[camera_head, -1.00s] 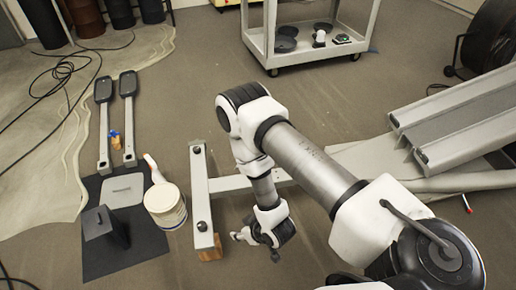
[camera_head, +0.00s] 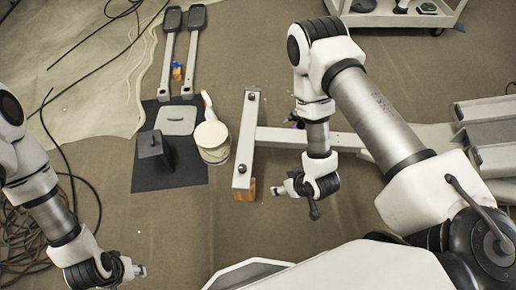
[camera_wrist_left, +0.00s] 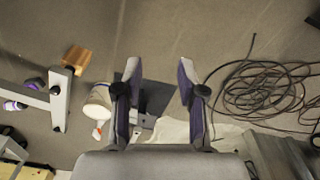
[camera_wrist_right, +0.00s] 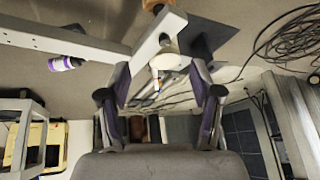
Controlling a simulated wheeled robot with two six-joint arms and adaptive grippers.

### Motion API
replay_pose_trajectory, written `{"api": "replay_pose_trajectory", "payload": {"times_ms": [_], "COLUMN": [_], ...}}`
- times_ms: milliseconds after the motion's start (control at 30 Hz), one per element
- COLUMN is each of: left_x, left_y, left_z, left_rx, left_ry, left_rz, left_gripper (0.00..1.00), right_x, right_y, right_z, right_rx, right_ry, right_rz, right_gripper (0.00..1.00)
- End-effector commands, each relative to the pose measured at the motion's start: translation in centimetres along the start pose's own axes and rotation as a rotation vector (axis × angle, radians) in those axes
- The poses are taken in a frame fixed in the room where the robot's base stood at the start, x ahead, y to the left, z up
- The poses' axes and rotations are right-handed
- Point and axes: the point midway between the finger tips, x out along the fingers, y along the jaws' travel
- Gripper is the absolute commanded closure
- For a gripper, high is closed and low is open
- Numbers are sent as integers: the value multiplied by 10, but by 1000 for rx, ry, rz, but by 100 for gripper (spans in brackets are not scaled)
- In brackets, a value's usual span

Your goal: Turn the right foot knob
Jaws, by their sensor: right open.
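The elliptical's pale foot crossbar (camera_head: 246,140) lies on the floor in the head view, with one dark knob (camera_head: 252,97) at its far end and another knob (camera_head: 242,168) at its near end. I cannot tell which of these is the right foot knob. A wooden block (camera_head: 245,190) sits under the near end. My right gripper (camera_head: 278,190) is open and empty, to the right of the near end and apart from the knob. The crossbar shows beyond its fingers in the right wrist view (camera_wrist_right: 150,45). My left gripper (camera_head: 141,270) is open and empty, at lower left, well away from the crossbar.
A white tub (camera_head: 212,143) stands just left of the crossbar, beside a dark mat (camera_head: 170,182) with parts on it. Two pedal arms (camera_head: 193,50) lie beyond. Coiled cable (camera_head: 30,235) lies at left. A wheeled cart (camera_head: 410,20) stands at the back.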

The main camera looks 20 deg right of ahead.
Motion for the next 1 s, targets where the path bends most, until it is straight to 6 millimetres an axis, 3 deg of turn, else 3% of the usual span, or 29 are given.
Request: {"api": "replay_pose_trajectory", "payload": {"times_ms": [67,133,333,533,733,833,1000], "left_x": [2,30,107,204,299,324,333], "left_y": [0,1,1,2,2,2,2], "left_z": [2,6,20,33,44,46,47], "left_rx": [-2,-5,-9,-12,-11,-11,-11], "left_ry": [-7,-13,-36,-54,-65,-66,-66], "left_rz": [1,3,6,8,9,9,9], "left_gripper": [60,60,60,60,60,60,60], "right_x": [9,40,102,173,237,253,258], "right_y": [-13,-22,-27,-14,15,25,26], "right_z": [-15,-25,-47,-57,-58,-58,-62], "right_rx": [-68,-142,-293,-427,-491,-484,-484], "right_ry": [54,133,313,485,604,628,639], "right_rz": [-81,-173,-326,-416,-421,-403,-396], "right_gripper": [35,35,35,35,35,35,35]}}
